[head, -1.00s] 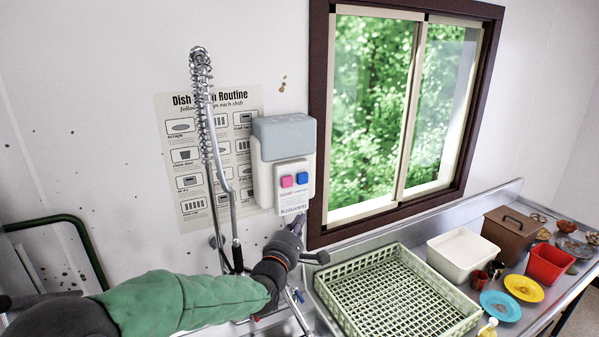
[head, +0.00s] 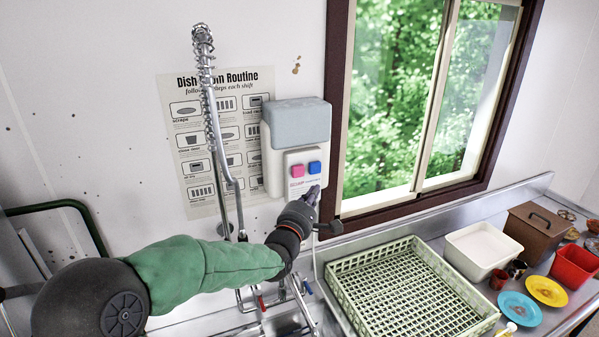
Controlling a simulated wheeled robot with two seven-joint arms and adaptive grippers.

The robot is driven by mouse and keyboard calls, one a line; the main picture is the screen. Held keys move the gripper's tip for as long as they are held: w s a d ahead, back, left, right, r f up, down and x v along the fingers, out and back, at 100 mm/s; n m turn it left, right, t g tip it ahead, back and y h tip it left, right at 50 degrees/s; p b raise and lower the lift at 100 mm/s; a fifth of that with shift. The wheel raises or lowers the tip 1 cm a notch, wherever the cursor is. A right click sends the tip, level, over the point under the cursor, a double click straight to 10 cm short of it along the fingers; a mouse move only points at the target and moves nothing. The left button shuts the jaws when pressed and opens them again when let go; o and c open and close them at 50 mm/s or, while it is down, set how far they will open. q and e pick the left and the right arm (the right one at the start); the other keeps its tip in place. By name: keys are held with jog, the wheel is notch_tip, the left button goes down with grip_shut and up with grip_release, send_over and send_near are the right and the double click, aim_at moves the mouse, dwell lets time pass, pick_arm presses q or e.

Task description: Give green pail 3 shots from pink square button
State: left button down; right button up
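The soap dispenser (head: 297,135) is on the wall left of the window, with a grey top and a white front. Whether the tip touches the panel is unclear. I see no green pail. My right gripper is out of view.
A pale green dish rack (head: 343,284) is on the counter. To its right are a white tub (head: 484,270), a brown box (head: 538,222), a red container (head: 575,263), a blue plate (head: 519,308) and a yellow plate (head: 546,291). A spring faucet (head: 214,130) rises left of the dispenser.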

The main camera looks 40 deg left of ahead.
aim_at(298, 171)
pick_arm(q)
jog(key=shift+w+a, duration=0.55)
jog(key=shift+a, duration=0.55)
jog(key=shift+w+a, duration=0.6)
jog(key=shift+a, duration=0.5)
jog(key=shift+w+a, duration=0.55)
jog(key=shift+a, duration=0.55)
jog(key=shift+a, duration=0.1)
jog(key=shift+w+a, duration=0.2)
jog(key=shift+a, duration=0.05)
